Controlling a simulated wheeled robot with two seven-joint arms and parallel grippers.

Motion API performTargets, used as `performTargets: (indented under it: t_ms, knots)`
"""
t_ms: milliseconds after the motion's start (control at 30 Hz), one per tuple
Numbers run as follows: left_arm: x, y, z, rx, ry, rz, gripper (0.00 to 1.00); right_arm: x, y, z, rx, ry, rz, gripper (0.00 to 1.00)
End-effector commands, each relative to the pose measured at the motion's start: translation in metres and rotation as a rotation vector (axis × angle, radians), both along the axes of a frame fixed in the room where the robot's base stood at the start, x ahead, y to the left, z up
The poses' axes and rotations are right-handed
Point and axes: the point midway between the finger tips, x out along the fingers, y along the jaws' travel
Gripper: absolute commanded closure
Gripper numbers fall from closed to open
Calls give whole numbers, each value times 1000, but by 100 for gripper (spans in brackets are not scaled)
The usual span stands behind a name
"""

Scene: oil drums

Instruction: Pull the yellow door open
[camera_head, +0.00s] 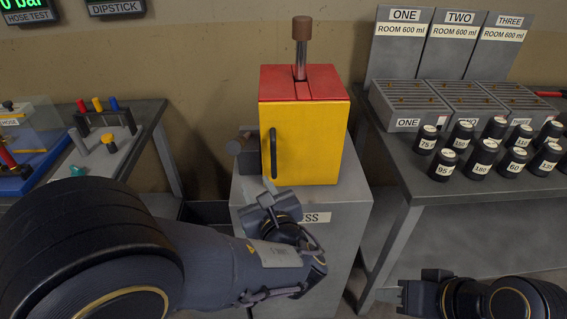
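The yellow door (318,150) is on the front of a box with a red top (330,82) and a brown-knobbed lever. It looks shut. Its dark vertical handle (273,153) is near the door's left edge. My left gripper (262,200) is just below and in front of the handle, with a gap visible between them in the picture; its fingers are too dark and small to tell whether they are open. My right gripper (405,297) is low at the right, well away from the door, and its finger opening cannot be made out.
The box stands on a grey pedestal (345,215). A table on the right (415,185) holds several black labelled weights and grey trays. A left table (150,115) holds coloured levers. A dark cylinder-like part (240,145) sticks out left of the box.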

Motion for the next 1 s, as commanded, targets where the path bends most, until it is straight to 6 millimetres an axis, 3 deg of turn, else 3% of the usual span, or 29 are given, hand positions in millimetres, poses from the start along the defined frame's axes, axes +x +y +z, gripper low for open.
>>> performTargets:
  t_ms: [33,100,200,633,1000]
  knots:
    - [-1,-23,1,71,-33,-66,66,0,0,-2,0,0,0,64]
    - [-2,-41,4,130,-66,-121,66,0,0,-3,0,0,0,64]
    - [1,-50,6,163,-86,-151,66,0,0,-2,0,0,0,64]
    - [62,-37,6,161,-84,-149,66,0,0,3,0,0,0,64]
    - [74,-35,6,159,-83,-151,66,0,0,4,0,0,0,64]
